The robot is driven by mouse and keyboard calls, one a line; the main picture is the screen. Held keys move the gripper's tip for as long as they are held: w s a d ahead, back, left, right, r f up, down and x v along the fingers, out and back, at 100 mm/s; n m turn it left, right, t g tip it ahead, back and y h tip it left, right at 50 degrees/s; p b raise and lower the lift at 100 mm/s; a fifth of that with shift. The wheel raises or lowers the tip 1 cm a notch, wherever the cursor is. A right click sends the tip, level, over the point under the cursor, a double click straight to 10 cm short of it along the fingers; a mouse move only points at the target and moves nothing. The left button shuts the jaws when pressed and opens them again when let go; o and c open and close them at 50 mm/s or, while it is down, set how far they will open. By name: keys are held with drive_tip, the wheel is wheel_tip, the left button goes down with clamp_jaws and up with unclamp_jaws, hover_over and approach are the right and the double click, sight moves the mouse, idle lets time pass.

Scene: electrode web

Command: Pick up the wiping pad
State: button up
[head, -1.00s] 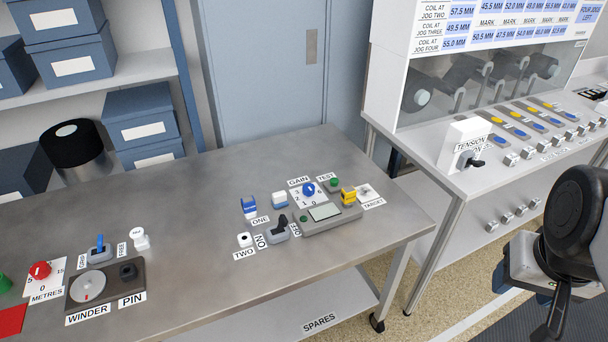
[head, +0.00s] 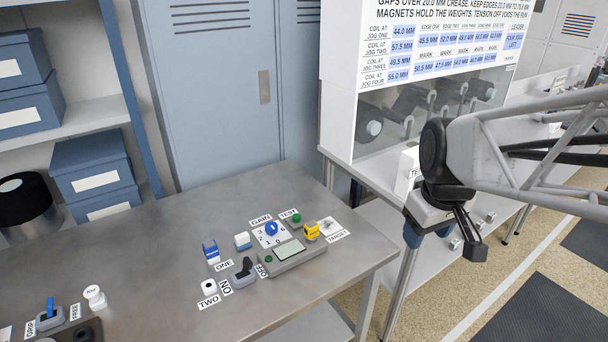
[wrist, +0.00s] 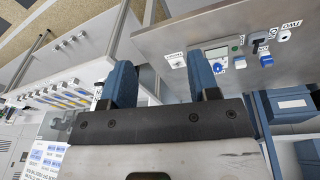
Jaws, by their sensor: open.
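No object is labelled as the wiping pad. A small white block with a blue base (head: 242,241) on the steel table may be it, but I cannot tell for sure. A blue-and-white piece (head: 211,251) stands to its left, by the label ONE. My gripper (head: 426,236) is in the air beyond the table's right edge, well apart from both. In the wrist view, its two blue fingers (wrist: 163,82) are spread wide with nothing between them.
A grey meter (head: 285,257) with a yellow piece (head: 311,231), a dial and a black-lever switch (head: 243,269) crowd the steel table's (head: 150,245) right part. The white machine bench (head: 395,185) stands behind my gripper. Bare table lies left of the pieces.

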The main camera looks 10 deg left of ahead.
drive_tip(key=w+a+f+n, duration=0.3)
drive_tip(key=w+a+n, duration=0.3)
drive_tip(key=w+a, duration=0.45)
drive_tip(key=n+g, duration=0.2)
drive_tip(key=n, duration=1.2)
hover_over(242, 236)
wheel_tip(242, 236, down, 20)
drive_tip(key=shift+w+d+f, duration=0.1)
drive_tip(key=shift+d+f, duration=0.05)
drive_tip(key=shift+a+f+n, duration=0.2)
drive_tip(key=shift+n, duration=0.1)
drive_tip(key=shift+f, duration=1.25)
drive_tip(key=shift+f, duration=0.15)
